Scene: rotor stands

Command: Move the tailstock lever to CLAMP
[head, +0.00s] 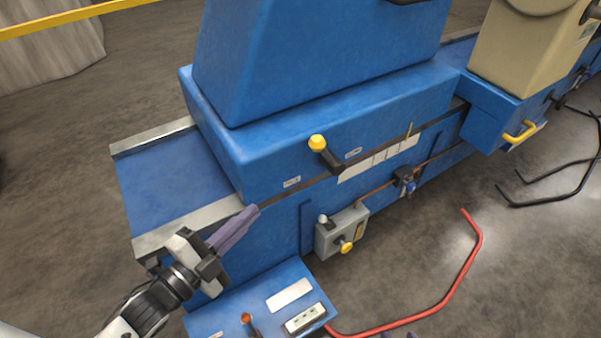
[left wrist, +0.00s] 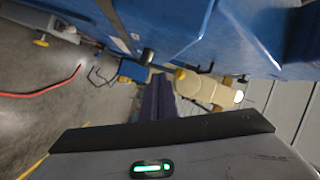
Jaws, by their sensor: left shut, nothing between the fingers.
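The tailstock lever (head: 329,157) is a short black arm with a yellow ball knob, on the front face of the blue tailstock (head: 330,117). The knob end points up and left. Small white labels sit on either side of it, a left label (head: 292,182) and a right label (head: 353,152); their print is too small to read. My left gripper (head: 255,211) is shut and empty, left of and below the lever and apart from it. Its purple fingers also show together in the left wrist view (left wrist: 157,99). Only small purple tips, likely my right gripper, show at the head view's bottom edge.
A grey control box (head: 329,232) with a yellow knob juts out below the lever. A blue panel (head: 233,318) with an orange-tipped stick stands at the bottom. A red bent bar (head: 474,258) curves at right. A beige machine head (head: 520,50) stands further right.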

